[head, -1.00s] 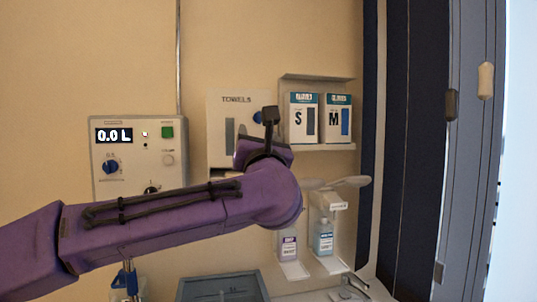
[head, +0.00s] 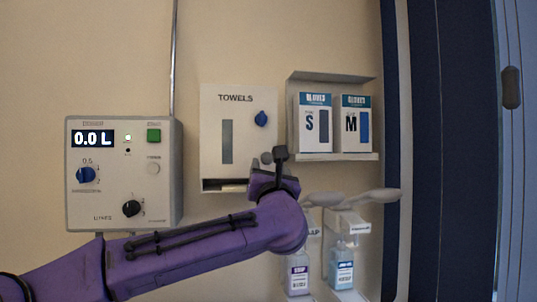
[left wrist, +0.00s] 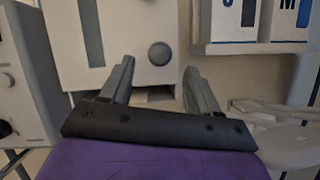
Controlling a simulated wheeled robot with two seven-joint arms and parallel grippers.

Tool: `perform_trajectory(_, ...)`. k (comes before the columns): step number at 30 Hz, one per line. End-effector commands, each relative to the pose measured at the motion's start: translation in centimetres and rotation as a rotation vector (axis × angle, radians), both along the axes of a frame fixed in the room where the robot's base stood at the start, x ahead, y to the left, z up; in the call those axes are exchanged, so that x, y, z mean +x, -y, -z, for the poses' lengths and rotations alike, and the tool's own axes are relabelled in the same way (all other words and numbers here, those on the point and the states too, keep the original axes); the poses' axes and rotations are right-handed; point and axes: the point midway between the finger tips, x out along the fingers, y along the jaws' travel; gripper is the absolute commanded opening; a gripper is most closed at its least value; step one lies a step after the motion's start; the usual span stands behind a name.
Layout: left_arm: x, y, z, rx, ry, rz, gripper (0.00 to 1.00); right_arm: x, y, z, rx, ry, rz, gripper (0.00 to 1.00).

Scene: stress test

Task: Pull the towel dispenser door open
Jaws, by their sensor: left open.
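The white towel dispenser (head: 215,115), labelled TOWELS, hangs on the wall with its front door shut. The door has a tall grey window (head: 227,141), a blue knob (head: 261,119) at upper right and a grey round knob (head: 266,158) at lower right. My left gripper (head: 273,170) is in front of its lower right corner; my wrist hides most of the fingers there. In the left wrist view the gripper (left wrist: 157,76) is open and empty, with the grey knob (left wrist: 160,54) between and beyond the fingertips, apart from them. My right gripper is not in view.
A control box (head: 110,205) reading 0.0 L is left of the dispenser. A glove shelf (head: 335,157) with S and M boxes is close on the right. Soap (head: 298,275) and blue bottle (head: 342,272) dispensers with lever arms hang below it.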

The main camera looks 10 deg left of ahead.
Motion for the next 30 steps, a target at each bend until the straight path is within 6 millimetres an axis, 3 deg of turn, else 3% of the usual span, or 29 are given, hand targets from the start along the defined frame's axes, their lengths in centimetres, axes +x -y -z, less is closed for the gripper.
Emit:
perform_trajectory(1, 1.1, -0.3, -1.2, 0.000, -0.002, -0.002, 0.61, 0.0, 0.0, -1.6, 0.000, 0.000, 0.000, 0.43)
perform_trajectory(6, 3.7, -1.1, -2.0, 0.001, -0.001, -0.001, 0.61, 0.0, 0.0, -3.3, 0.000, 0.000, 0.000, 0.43)
perform_trajectory(17, 4.6, -1.4, -1.9, 0.002, 0.000, 0.001, 0.61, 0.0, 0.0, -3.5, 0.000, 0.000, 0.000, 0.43)
perform_trajectory(20, 4.6, -1.4, -1.9, 0.002, 0.000, 0.001, 0.35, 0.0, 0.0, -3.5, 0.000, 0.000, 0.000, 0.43)
perform_trajectory(23, 4.6, -1.4, -1.9, 0.002, 0.000, 0.001, 0.03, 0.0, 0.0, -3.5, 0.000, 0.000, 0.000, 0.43)
perform_trajectory(30, 4.5, -1.3, -1.9, 0.000, 0.000, 0.011, 0.00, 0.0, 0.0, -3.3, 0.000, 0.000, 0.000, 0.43)
